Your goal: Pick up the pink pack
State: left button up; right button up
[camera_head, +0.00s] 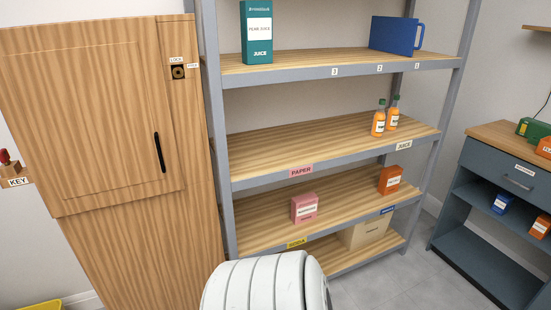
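The pink pack (305,209) stands upright near the front edge of a lower wooden shelf (260,224), left of the shelf's middle. It is a small box with a white label on its front. Nothing covers it in this view. Neither of my grippers is in view. A white ribbed rounded part, probably of my own arm, fills the bottom middle, below and left of the pack.
An orange box (390,179) stands right of the pack on the same shelf. The shelf above holds two orange bottles (379,122). A cardboard box (367,233) sits below. A wooden cabinet (95,115) stands left; a dark workbench (506,178) stands right.

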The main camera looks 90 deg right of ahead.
aim_at(304, 208)
jog(key=z, duration=3)
